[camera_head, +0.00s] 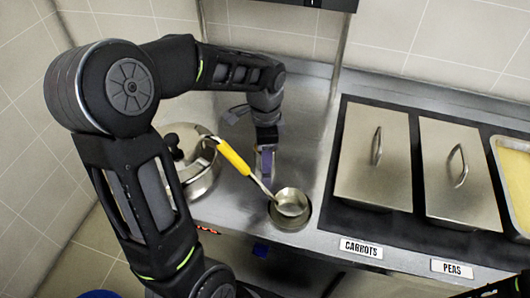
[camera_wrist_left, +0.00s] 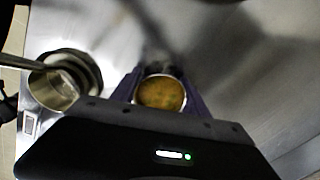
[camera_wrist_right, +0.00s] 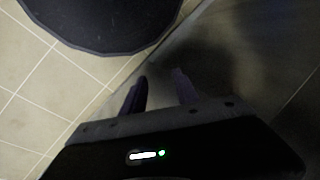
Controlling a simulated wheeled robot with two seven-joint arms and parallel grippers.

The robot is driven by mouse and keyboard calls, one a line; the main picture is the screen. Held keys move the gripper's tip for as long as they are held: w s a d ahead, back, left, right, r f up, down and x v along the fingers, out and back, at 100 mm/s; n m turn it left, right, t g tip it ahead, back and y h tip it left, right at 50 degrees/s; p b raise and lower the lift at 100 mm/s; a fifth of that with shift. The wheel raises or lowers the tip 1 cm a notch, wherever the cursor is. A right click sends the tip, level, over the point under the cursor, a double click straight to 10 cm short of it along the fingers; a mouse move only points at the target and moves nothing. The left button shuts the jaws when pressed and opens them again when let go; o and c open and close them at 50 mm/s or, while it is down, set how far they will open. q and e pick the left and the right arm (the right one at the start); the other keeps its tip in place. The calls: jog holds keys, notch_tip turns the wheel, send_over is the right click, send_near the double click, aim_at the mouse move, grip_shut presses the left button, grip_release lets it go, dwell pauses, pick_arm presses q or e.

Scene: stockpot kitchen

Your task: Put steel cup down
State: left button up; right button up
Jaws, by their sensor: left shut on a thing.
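In the left wrist view, the steel cup (camera_wrist_left: 160,93) is round, with orange-brown contents inside its rim. My left gripper (camera_wrist_left: 158,98) is shut on it, with a finger on either side. In the head view my left gripper (camera_head: 266,165) is over the steel counter, left of the lidded pans; the cup is hidden there. I cannot tell whether the cup's base touches the counter. My right gripper (camera_wrist_right: 160,85) shows in the right wrist view, with its fingers apart and nothing between them.
A ladle with a yellow handle (camera_head: 234,158) rests with its bowl in a round steel holder (camera_head: 290,222) near the front edge. A steel pot (camera_head: 203,178) stands left. Lidded carrots (camera_head: 372,165) and peas (camera_head: 455,165) pans are right. Bare counter (camera_head: 310,120) lies behind the holder.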

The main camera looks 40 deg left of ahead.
pick_arm(q)
jog(key=shift+f, duration=0.15)
jog(key=o, duration=1.6)
jog(key=shift+c, duration=0.2)
notch_tip(320, 180, up, 12)
jog(key=shift+r, duration=0.2)
